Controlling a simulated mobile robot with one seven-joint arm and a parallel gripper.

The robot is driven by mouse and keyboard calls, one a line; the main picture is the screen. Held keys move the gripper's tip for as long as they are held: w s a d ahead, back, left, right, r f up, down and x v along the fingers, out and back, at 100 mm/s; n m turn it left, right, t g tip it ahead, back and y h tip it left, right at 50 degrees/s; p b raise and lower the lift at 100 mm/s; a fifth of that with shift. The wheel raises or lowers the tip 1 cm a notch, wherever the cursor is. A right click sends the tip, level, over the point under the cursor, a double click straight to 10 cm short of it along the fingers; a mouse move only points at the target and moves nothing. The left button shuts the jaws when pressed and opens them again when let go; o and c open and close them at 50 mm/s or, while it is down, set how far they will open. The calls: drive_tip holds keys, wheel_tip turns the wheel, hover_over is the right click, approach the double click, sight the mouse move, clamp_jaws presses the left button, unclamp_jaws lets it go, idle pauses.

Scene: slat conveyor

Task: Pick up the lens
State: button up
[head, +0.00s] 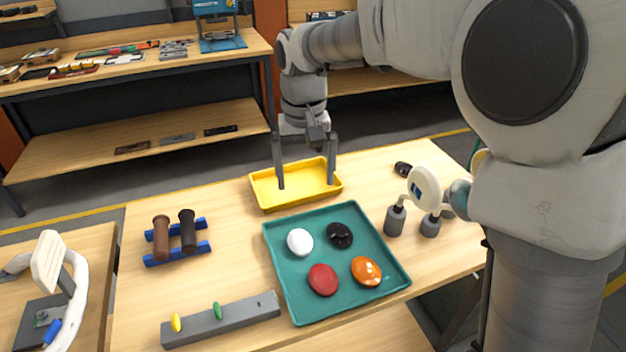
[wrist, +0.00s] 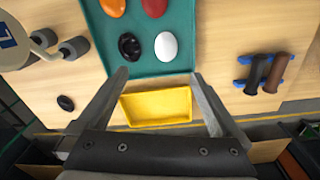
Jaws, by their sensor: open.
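No thing here is plainly marked as the lens. A small dark round piece (head: 403,168) lies alone on the table, right of the yellow tray, and also shows at left in the wrist view (wrist: 66,103). A glossy black round piece (head: 339,235) lies in the teal tray beside a white oval one; in the wrist view (wrist: 129,46) it looks ring-like. I cannot tell which of the two is the lens. My gripper (head: 306,185) is open and empty, pointing down over the yellow tray. Both fingers also frame that tray in the wrist view (wrist: 158,76).
The yellow tray (head: 262,190) looks empty. The teal tray (head: 290,300) also holds white (head: 300,242), red (head: 323,279) and orange (head: 366,271) ovals. Dark cylinders with a white disc (head: 424,187) stand right. Blue racks with two rollers (head: 187,232) and a grey bar (head: 235,318) lie left.

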drive_tip(key=a+f, duration=0.1)
drive_tip(key=a, duration=0.1)
drive_tip(key=b, duration=0.1)
hover_over(300, 240)
drive_tip(key=f, duration=1.2)
drive_tip(key=shift+s, duration=0.2)
drive_tip(key=shift+w+f+b, duration=0.15)
drive_tip(key=shift+f+b, duration=0.15)
drive_tip(key=shift+f, duration=2.7)
drive_tip(key=shift+c, duration=0.2)
drive_tip(key=c, duration=1.3)
drive_tip(key=shift+o, duration=0.2)
drive_tip(key=shift+r, duration=0.2)
